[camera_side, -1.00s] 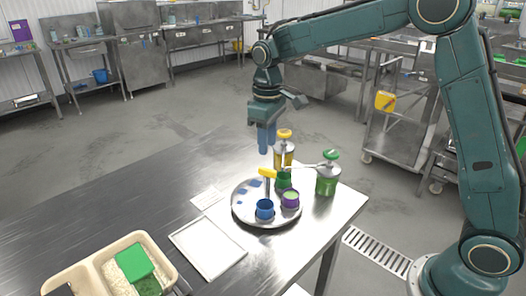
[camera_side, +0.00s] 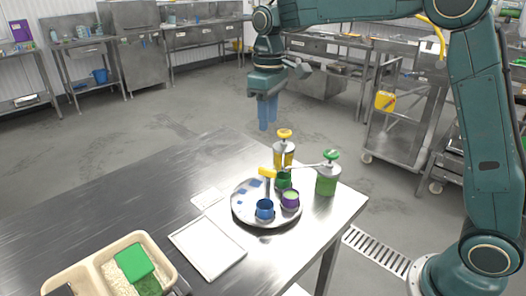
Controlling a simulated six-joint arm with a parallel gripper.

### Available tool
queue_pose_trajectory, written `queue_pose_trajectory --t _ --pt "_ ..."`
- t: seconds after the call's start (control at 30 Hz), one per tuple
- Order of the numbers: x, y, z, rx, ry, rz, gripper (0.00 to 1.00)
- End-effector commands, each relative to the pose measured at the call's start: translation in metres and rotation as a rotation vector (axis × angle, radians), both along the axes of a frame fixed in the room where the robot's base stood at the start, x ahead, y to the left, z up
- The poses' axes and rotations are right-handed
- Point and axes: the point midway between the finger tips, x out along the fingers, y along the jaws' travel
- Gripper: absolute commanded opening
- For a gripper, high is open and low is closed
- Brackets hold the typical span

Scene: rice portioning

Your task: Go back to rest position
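My gripper (camera_side: 268,114) hangs in the air above the far edge of the steel table, its blue fingers pointing down. It touches nothing, and no object shows between the fingers. A narrow gap shows between the two fingers, but how far apart they are is hard to tell from this side. My arm reaches in from the right side of the picture.
Below stands a round tray (camera_side: 240,213) with a blue cup (camera_side: 265,209), a purple cup (camera_side: 290,200) and a green cup (camera_side: 284,181). Yellow-topped (camera_side: 284,152) and green-topped (camera_side: 327,180) dispensers stand behind. A white tray (camera_side: 208,248) and rice bin (camera_side: 170,262) lie left.

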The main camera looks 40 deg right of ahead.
Motion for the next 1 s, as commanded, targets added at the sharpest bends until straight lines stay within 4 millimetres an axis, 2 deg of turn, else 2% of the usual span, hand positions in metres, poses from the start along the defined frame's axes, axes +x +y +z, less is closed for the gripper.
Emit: queue_pose_trajectory --t 0.17,0.37,0.7,1.0 --pt "-0.011 -0.002 0.009 0.001 -0.022 -0.013 0.34" --pt "-0.040 -0.007 0.027 0.005 -0.070 -0.045 0.34" --pt "-0.107 -0.015 0.051 0.019 -0.179 -0.119 0.34" --pt "-0.169 -0.022 0.055 0.033 -0.272 -0.184 0.34"
